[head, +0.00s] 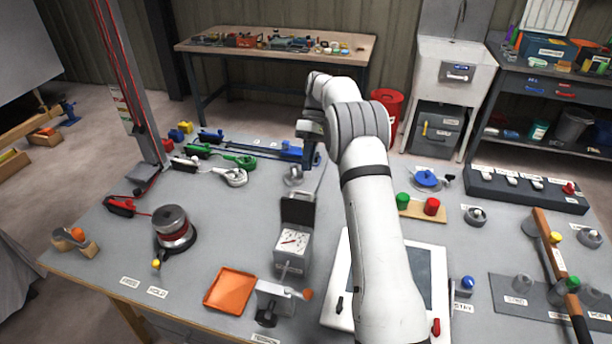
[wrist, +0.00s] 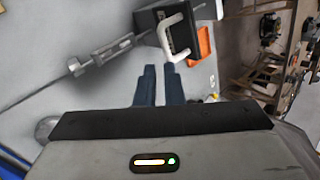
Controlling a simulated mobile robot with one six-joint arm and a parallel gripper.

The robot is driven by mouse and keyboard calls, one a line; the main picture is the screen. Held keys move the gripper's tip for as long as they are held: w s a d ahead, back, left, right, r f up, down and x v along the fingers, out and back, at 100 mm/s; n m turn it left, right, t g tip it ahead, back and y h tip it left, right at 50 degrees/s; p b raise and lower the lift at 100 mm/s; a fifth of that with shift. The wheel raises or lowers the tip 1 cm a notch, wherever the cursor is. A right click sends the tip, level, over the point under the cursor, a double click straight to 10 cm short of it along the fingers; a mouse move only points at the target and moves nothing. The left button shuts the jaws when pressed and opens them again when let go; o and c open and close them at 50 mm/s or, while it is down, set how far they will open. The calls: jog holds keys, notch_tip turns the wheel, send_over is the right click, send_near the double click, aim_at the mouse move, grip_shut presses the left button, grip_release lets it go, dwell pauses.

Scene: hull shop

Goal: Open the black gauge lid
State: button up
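The gauge box (head: 292,250) stands on the grey bench in the head view, left of my arm. Its black lid (head: 298,209) stands raised at the back of the box, and the white dial face with a red needle shows. In the wrist view the dark lid (wrist: 178,36) has a pale U-shaped handle on it. My gripper (head: 309,165) is above and behind the lid in the head view, pointing down. In the wrist view its two blue-grey fingers (wrist: 160,70) have a narrow empty gap between them. The fingertips appear close to the handle; I cannot tell whether they touch.
An orange tray (head: 231,290) lies in front of the box at left. A round stacked spool (head: 173,228) stands farther left. A white framed panel (head: 425,270) lies right of the box, partly behind my arm. A grey metal rod (wrist: 90,62) shows in the wrist view.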

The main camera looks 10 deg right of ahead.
aim_at(301, 207)
jog(key=m, duration=0.2)
jog(key=r+m+t+h, duration=0.1)
jog(key=shift+s+a+m+t, duration=0.15)
jog(key=shift+m+t, duration=0.15)
jog(key=shift+m, duration=0.1)
grip_shut()
jog(key=s+a+f+m+t+h+p, duration=0.1)
jog(key=s+f+m+t+h+p, duration=0.1)
jog(key=f+m+t, duration=0.4)
jog(key=s+m+p, duration=0.1)
jog(key=m+p, duration=0.1)
jog(key=m, duration=0.3)
jog(key=shift+s+h, duration=0.3)
jog(key=shift+a, duration=0.15)
